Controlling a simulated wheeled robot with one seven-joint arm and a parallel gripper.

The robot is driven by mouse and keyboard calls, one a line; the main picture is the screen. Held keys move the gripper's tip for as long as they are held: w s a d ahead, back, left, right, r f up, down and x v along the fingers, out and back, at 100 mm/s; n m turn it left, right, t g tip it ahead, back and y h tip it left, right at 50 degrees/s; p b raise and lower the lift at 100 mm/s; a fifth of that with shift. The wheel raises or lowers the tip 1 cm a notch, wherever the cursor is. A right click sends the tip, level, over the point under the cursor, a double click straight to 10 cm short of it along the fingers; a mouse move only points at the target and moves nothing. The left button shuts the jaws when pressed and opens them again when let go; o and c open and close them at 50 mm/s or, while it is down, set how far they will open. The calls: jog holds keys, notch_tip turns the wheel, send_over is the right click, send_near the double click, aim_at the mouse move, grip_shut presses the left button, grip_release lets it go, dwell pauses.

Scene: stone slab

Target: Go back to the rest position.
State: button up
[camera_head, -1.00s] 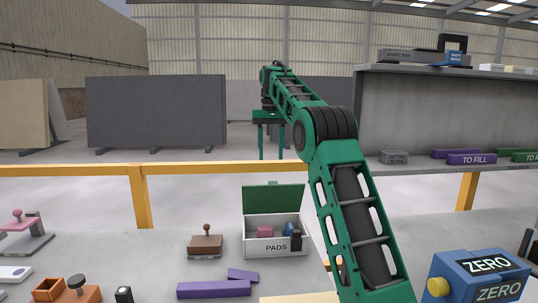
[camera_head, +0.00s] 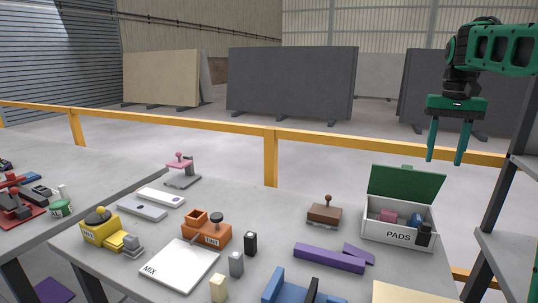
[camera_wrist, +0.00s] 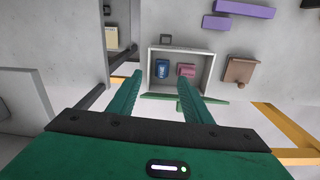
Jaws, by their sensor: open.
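My gripper (camera_head: 446,158) is green, with two fingers pointing down. It hangs in the air at the upper right of the head view, above and behind the open PADS box. Its fingers are apart with nothing between them. In the wrist view my gripper (camera_wrist: 156,88) also shows spread fingers, with the box beyond the tips. The white PADS box (camera_head: 398,237) has its green lid (camera_head: 405,185) raised. Inside it are a pink pad (camera_wrist: 187,71) and a blue pad (camera_wrist: 162,69).
A brown stamp (camera_head: 324,213), purple bars (camera_head: 330,258), an orange holder (camera_head: 205,230), a yellow tool (camera_head: 103,231) and a white MIX board (camera_head: 180,267) lie on the slab table. A yellow rail (camera_head: 270,150) runs behind. A dark shelf post (camera_head: 497,215) stands close at right.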

jog(key=s+a+f, duration=0.2)
jog(key=s+f, duration=0.4)
jog(key=s, duration=0.6)
jog(key=s+a+f, duration=0.1)
jog(key=s+f, duration=0.6)
jog(key=s, duration=0.5)
jog(key=s+a+f+m, duration=0.1)
jog(key=s+f, duration=0.5)
jog(key=s, duration=0.6)
jog(key=shift+a+f+y, duration=0.3)
jog(key=shift+a+f, duration=0.05)
jog(key=shift+a, duration=0.45)
jog(key=shift+w, duration=0.1)
jog(key=shift+w+f, duration=0.2)
jog(key=shift+w, duration=0.4)
